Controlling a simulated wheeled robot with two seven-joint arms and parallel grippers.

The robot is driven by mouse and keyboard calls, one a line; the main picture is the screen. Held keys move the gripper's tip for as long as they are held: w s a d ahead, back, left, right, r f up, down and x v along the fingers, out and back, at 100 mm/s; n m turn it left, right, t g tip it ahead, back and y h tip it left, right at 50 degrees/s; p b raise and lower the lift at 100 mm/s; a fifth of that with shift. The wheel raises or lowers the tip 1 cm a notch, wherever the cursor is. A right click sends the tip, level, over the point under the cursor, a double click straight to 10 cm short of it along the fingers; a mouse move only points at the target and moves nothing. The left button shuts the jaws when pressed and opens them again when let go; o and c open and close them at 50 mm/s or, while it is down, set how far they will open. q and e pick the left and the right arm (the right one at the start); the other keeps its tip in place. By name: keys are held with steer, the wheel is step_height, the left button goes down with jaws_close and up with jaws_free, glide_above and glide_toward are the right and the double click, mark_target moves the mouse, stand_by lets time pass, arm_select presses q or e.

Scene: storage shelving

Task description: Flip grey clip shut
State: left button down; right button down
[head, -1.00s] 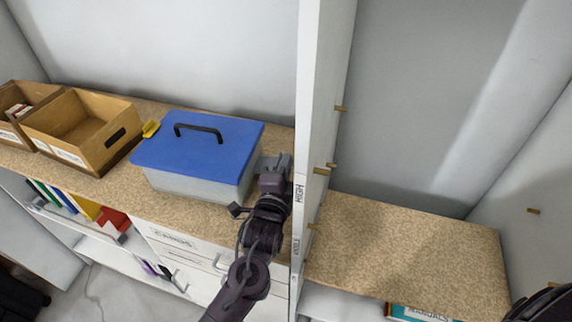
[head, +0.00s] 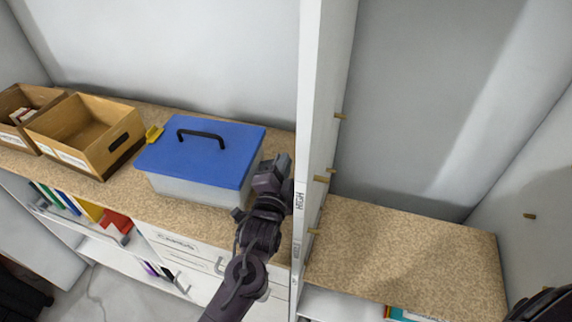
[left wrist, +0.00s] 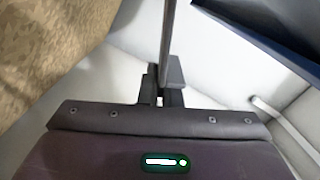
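The storage box has a blue lid (head: 205,160) with a black handle and a translucent body (head: 190,190). A yellow clip (head: 154,134) sticks out at its left end. I cannot make out a grey clip; the right end of the box is partly hidden by my left gripper (head: 271,168). That gripper is at the box's right end, between it and the white upright panel. In the left wrist view its fingers (left wrist: 165,88) are close together with nothing seen between them, and the dark blue lid edge (left wrist: 275,40) is at the upper right. My right gripper is not clearly visible.
The white upright panel (head: 313,130) stands close to the right of my left gripper. Open cardboard boxes (head: 90,130) stand left of the storage box on the speckled shelf (head: 120,192). The right shelf (head: 400,250) is bare on top.

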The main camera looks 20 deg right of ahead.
arm_select(q)
steer(key=shift+w+a+r+n+p, duration=0.15)
steer(key=shift+r+n+p, duration=0.15)
steer(key=shift+n, duration=0.25)
steer(key=shift+a+r+n+p, duration=0.15)
steer(key=shift+r+n, duration=0.25)
steer(key=shift+n, duration=0.15)
steer(key=shift+w+a+r+n+p, duration=0.2)
steer(key=shift+a+r+n+p, duration=0.15)
steer(key=shift+n, duration=0.55)
